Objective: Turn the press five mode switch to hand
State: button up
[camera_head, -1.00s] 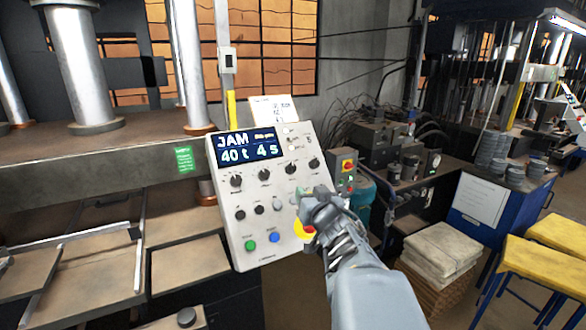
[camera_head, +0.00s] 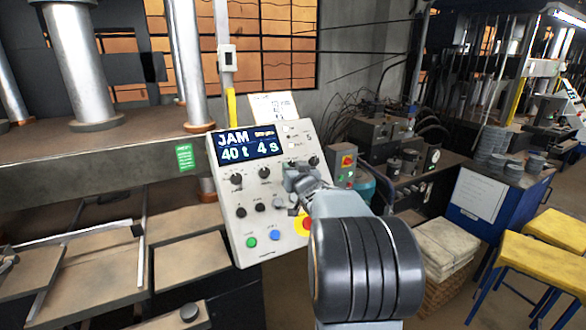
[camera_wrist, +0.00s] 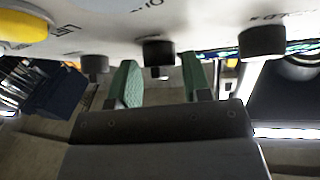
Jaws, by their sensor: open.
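The press control panel (camera_head: 262,222) is a pale tilted box with a screen (camera_head: 246,145) reading "JAM", "40 t" and "4 s". It carries rows of black knobs, one at the upper left (camera_head: 236,179); I cannot read which is the mode switch. My gripper (camera_head: 300,180) is in front of the panel's right part and hides some controls. In the wrist view my gripper (camera_wrist: 160,80) is open, with green fingertips apart. A black knob (camera_wrist: 159,51) shows above the gap between them, seemingly not gripped. Another black knob (camera_wrist: 262,42) is to the right.
A yellow-ringed red button (camera_head: 302,226) is just below my gripper. Green (camera_head: 251,242) and blue (camera_head: 274,235) buttons sit low on the panel. A grey box with a red button (camera_head: 347,161) stands behind to the right. Yellow-topped stools (camera_head: 545,262) are at the right.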

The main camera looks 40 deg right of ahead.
jog(key=shift+w, duration=0.2)
jog(key=c, duration=0.6)
jog(key=shift+c, duration=0.2)
jog(key=shift+d+n+y, duration=0.1)
jog(key=shift+n+y, duration=0.2)
jog(key=shift+n, duration=0.1)
jog(key=shift+s+d+n+t+y+p, duration=0.1)
jog(key=shift+n+t+y+p, duration=0.2)
jog(key=shift+n+y+p, duration=0.4)
jog(key=n+y, duration=0.2)
jog(key=n, duration=0.1)
jog(key=shift+d+n+p, duration=0.15)
jog(key=shift+n+p, duration=0.15)
jog(key=shift+p, duration=0.1)
jog(key=n+y, duration=0.1)
jog(key=n, duration=0.1)
jog(key=n+y+p, duration=0.1)
jog(key=n+y, duration=0.1)
jog(key=n+y+p, duration=0.1)
jog(key=n+y, duration=0.1)
jog(key=shift+d+g, duration=0.25)
jog(key=shift+g, duration=0.15)
jog(key=shift+n, duration=0.5)
